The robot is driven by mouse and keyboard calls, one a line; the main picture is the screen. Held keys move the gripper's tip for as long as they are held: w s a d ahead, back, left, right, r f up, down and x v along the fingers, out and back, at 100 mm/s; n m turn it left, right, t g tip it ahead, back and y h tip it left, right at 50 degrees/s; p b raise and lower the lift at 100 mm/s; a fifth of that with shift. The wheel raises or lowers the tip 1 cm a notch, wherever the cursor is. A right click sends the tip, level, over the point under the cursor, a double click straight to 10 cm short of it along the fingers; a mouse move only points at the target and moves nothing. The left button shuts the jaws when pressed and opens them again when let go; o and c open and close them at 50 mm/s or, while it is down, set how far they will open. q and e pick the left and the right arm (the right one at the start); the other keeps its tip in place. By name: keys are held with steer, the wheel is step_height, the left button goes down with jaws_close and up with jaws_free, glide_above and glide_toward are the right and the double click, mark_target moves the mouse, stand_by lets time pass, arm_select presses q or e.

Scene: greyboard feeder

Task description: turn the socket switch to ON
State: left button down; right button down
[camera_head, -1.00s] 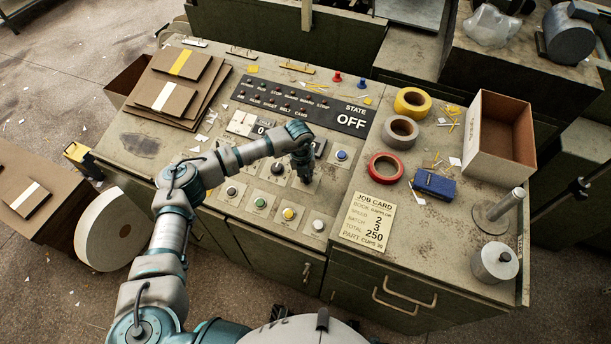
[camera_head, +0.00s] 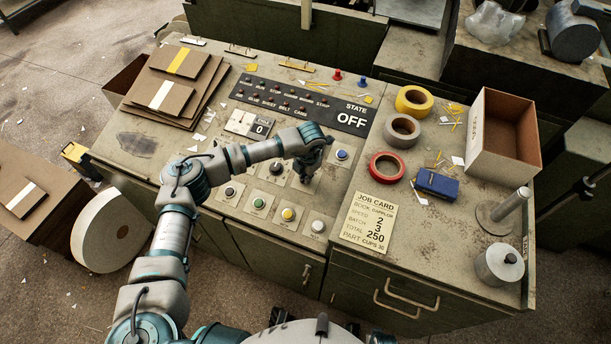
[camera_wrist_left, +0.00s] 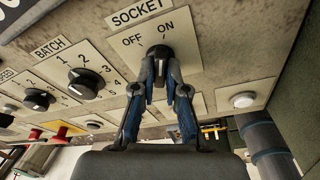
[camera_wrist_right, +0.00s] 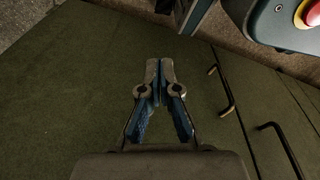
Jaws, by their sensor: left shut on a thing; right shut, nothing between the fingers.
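The socket switch (camera_wrist_left: 159,53) is a dark knob on a pale plate marked SOCKET, OFF and ON in the left wrist view. My left gripper (camera_wrist_left: 160,72) is shut on this knob, and its fingers hide part of it. I cannot clearly tell which mark the knob points to. In the head view the left gripper (camera_head: 305,178) reaches down onto the panel and hides the switch. The STATE display (camera_head: 351,119) reads OFF. My right gripper (camera_wrist_right: 160,70) is shut and empty in its wrist view, above a dark green surface.
The batch knob (camera_wrist_left: 85,83) is left of the socket plate in the left wrist view. A white button (camera_wrist_left: 242,100) is to its right. Tape rolls (camera_head: 386,167), a blue box (camera_head: 436,184) and a job card (camera_head: 369,220) lie right of the panel.

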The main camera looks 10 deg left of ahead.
arm_select(q)
steer(key=shift+s+f+m, duration=0.25)
steer(key=shift+f+m, duration=0.2)
steer(key=shift+m, duration=0.05)
arm_select(e)
steer(key=shift+w+r, duration=0.15)
steer(key=shift+w, duration=0.05)
steer(key=shift+w+r, duration=0.15)
steer(key=shift+r, duration=0.05)
arm_select(q)
steer(key=c, duration=1.2)
jaws_free()
steer(key=shift+w, duration=0.15)
arm_select(e)
steer(key=shift+f, duration=0.15)
arm_select(q)
steer(key=shift+w, duration=0.1)
steer(key=shift+r, duration=0.25)
step_height(320, 180, up, 11)
steer(key=d, duration=0.1)
steer(key=shift+s+r, duration=0.2)
steer(key=shift+s, duration=0.15)
